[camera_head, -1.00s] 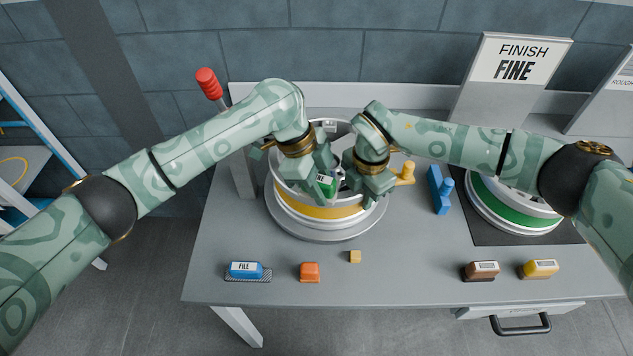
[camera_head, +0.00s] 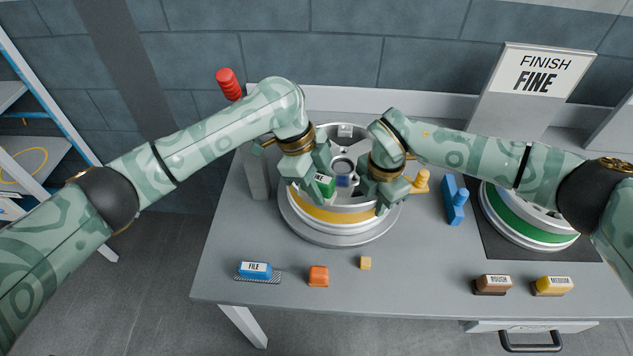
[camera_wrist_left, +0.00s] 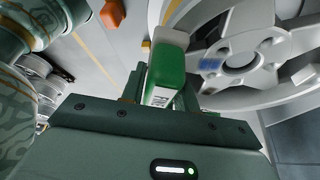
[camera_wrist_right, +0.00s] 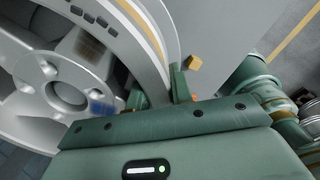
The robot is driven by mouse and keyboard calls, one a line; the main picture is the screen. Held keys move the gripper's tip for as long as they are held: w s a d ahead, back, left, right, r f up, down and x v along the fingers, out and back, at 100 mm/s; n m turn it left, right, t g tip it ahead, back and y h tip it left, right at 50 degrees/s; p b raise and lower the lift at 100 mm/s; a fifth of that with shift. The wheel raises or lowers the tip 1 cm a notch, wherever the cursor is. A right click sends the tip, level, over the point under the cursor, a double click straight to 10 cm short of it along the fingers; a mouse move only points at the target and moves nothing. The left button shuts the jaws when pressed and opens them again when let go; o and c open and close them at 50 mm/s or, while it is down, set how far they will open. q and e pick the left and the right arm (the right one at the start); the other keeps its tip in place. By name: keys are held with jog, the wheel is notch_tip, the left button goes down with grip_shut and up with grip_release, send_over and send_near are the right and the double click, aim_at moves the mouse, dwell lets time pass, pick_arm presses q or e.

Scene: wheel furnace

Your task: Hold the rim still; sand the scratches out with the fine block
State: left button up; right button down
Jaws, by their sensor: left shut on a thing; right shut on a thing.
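A silver wheel rim with a yellow band (camera_head: 325,215) lies on a round grey stand on the table. My left gripper (camera_head: 318,182) is shut on the green fine block (camera_head: 326,187), at the rim's near left side. In the left wrist view the block (camera_wrist_left: 165,75) has a pale pad facing the rim wall (camera_wrist_left: 190,12); I cannot tell whether they touch. My right gripper (camera_head: 385,192) is shut on the rim's right edge; the right wrist view shows the rim wall (camera_wrist_right: 155,40) at its fingers.
On the front of the table are a blue file block (camera_head: 255,270), an orange block (camera_head: 318,276), a small yellow cube (camera_head: 365,263), a rough block (camera_head: 492,284) and a medium block (camera_head: 552,286). A green-banded wheel (camera_head: 525,222) lies right; a red-handled lever (camera_head: 228,85) stands back left.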

aim_at(331, 182)
pick_arm(q)
jog(key=shift+s+d, duration=0.3)
jog(key=shift+d, duration=0.45)
jog(key=shift+s+d, duration=0.25)
jog(key=shift+d, duration=0.45)
jog(key=shift+w+a, duration=0.25)
jog(key=shift+a, duration=0.45)
jog(key=shift+w+a, duration=0.25)
jog(key=shift+a, duration=0.4)
jog(key=shift+w+a, duration=0.25)
jog(key=shift+a, duration=0.45)
jog(key=shift+s+d, duration=0.25)
jog(key=shift+d, duration=0.45)
jog(key=shift+s+d, duration=0.25)
jog(key=shift+d, duration=0.4)
jog(key=shift+s+d, duration=0.25)
jog(key=shift+d, duration=0.45)
jog(key=shift+w+a, duration=0.2)
jog(key=shift+a, duration=0.35)
jog(key=shift+w+a, duration=0.2)
jog(key=shift+a, duration=0.3)
jog(key=shift+r, duration=4.6)
